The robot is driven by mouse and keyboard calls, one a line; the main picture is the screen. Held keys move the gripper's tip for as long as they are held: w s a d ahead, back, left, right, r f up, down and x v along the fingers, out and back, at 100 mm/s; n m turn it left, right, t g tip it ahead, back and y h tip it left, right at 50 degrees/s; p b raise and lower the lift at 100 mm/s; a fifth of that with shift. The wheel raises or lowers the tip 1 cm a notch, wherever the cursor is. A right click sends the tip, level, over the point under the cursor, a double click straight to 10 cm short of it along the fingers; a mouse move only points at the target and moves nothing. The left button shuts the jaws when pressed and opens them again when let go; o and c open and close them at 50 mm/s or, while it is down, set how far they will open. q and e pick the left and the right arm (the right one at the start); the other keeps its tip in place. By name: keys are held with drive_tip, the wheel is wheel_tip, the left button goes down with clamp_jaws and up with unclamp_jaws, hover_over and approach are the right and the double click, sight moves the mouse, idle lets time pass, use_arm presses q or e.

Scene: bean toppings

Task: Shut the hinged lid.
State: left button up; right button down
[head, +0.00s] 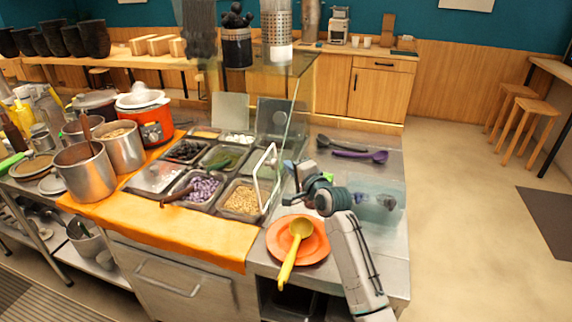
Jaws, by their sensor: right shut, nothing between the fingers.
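A bean topping station with several steel pans (203,187) sits in the counter, its pans uncovered and holding purple beans, yellow grains and other toppings. Behind the pans two flat grey panels stand upright, a lighter one (230,110) and a darker one (275,118). A white loop handle (262,180) stands upright at the right side of the pans, near a clear panel. I cannot tell which panel it belongs to. My right gripper (301,176) is shut and empty, just right of this handle with a visible gap. My left gripper is not in view.
An orange plate (298,240) with a yellow ladle (294,252) lies in front of my right arm. Purple and dark spoons (361,155) lie behind it. Steel pots (84,172) and an orange cooker (145,115) stand left. An orange cloth (170,228) covers the front edge.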

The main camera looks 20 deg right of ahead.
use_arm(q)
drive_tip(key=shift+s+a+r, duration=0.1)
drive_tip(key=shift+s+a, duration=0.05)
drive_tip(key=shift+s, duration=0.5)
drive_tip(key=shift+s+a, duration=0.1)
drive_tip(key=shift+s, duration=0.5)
use_arm(e)
drive_tip(key=shift+w+a+f, duration=0.1)
drive_tip(key=shift+w+a, duration=0.25)
drive_tip(key=shift+a, duration=0.3)
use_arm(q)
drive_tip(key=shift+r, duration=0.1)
